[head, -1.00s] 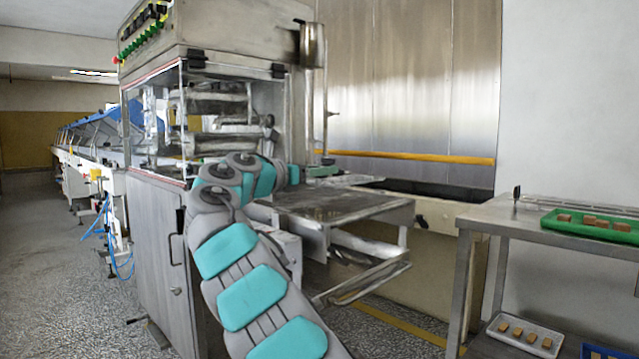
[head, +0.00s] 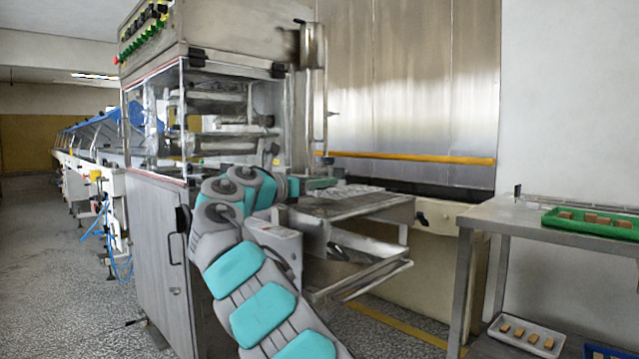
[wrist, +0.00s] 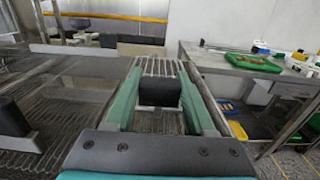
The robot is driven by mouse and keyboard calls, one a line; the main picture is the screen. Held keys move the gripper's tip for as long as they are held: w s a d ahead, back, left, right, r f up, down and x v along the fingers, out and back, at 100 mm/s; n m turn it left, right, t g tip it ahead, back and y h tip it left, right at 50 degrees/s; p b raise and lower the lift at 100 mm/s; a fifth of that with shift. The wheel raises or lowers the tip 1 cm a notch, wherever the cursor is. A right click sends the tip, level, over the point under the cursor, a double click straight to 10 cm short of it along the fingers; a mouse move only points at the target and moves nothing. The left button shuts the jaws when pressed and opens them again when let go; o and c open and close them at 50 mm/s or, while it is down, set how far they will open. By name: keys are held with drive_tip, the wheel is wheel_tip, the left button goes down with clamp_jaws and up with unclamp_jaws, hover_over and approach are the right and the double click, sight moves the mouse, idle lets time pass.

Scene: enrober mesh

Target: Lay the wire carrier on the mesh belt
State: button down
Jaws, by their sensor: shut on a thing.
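My gripper (wrist: 160,98) shows two green fingers in the wrist view, closed on a black block that looks like the grip of the wire carrier (wrist: 158,67). The carrier's parallel wires show beyond and beneath the fingers. In the head view my gripper (head: 322,183) is small, partly hidden by my arm, with the pale carrier (head: 352,190) at its far side. The mesh belt (head: 362,206) is the flat grey surface at the machine's outlet; it also shows in the wrist view (wrist: 85,95). I cannot tell whether the carrier touches the belt.
The enrober cabinet (head: 160,235) stands left of my arm. A steel table (head: 475,222) at the right bears a green tray (head: 590,224) of brown pieces. A white tray (head: 525,337) lies on its lower shelf. Floor shows between the machine and the table.

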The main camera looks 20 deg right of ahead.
drive_tip(key=shift+f, duration=0.25)
drive_tip(key=shift+f+p, duration=0.3)
drive_tip(key=shift+c, duration=1.2)
unclamp_jaws()
drive_tip(key=shift+w+r, duration=0.15)
drive_tip(key=shift+r, duration=0.05)
drive_tip(key=shift+r+b, duration=0.25)
drive_tip(key=shift+b, duration=0.1)
drive_tip(key=shift+s+a+r, duration=0.1)
drive_tip(key=shift+s+r, duration=0.05)
drive_tip(key=shift+s, duration=0.05)
drive_tip(key=v, duration=1.1)
drive_tip(key=shift+s+a+p, duration=0.15)
drive_tip(key=shift+a+p, duration=0.25)
